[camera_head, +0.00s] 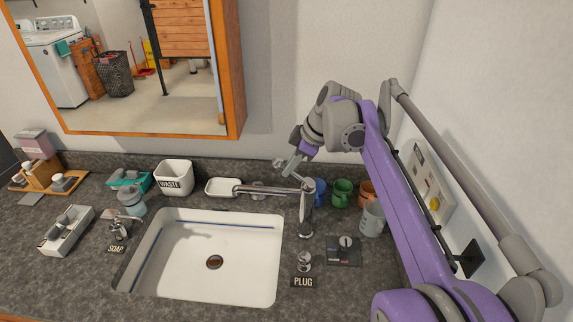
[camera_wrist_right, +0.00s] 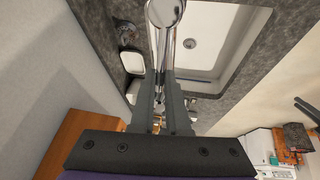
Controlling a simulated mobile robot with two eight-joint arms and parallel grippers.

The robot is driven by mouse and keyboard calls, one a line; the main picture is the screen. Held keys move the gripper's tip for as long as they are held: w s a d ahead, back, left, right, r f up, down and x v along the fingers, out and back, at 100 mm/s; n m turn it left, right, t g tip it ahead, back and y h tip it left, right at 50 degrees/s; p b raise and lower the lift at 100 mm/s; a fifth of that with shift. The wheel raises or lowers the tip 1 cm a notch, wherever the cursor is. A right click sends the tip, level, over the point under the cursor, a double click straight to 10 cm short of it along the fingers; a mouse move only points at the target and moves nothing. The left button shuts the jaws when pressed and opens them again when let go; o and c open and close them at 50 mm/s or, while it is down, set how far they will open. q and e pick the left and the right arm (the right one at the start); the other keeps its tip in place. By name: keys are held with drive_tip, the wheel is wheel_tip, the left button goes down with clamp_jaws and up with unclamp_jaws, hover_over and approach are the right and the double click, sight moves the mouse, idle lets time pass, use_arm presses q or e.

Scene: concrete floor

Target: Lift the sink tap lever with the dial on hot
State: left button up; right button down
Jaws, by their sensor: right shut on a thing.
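The chrome sink tap (camera_head: 307,215) stands at the right side of the white sink, its long spout (camera_head: 270,190) reaching left over the basin. My right gripper (camera_head: 290,170) comes from behind and above and is shut at the tap's top. In the right wrist view, its fingers (camera_wrist_right: 163,105) close around a thin chrome bar (camera_wrist_right: 163,65), apparently the tap lever, below a round chrome cap (camera_wrist_right: 165,11). The dial (camera_head: 346,242) sits on a dark plate with coloured marks, right of the tap; its setting is too small to read. My left gripper is out of view.
The white sink (camera_head: 215,255) is empty. A plug knob (camera_head: 304,263) is in front of the tap. Several mugs (camera_head: 342,192) stand behind and right of it. A soap dish (camera_head: 223,187) and waste bin (camera_head: 174,178) stand behind the sink. A wall is close on the right.

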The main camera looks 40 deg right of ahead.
drive_tip(key=shift+d+r, duration=0.15)
drive_tip(key=shift+r, duration=0.05)
drive_tip(key=c, duration=0.9)
unclamp_jaws()
drive_tip(key=v, duration=1)
drive_tip(key=shift+s+d+r+p, duration=0.1)
drive_tip(key=shift+s+r+p, duration=0.15)
drive_tip(key=shift+s+p, duration=0.05)
drive_tip(key=shift+f, duration=0.1)
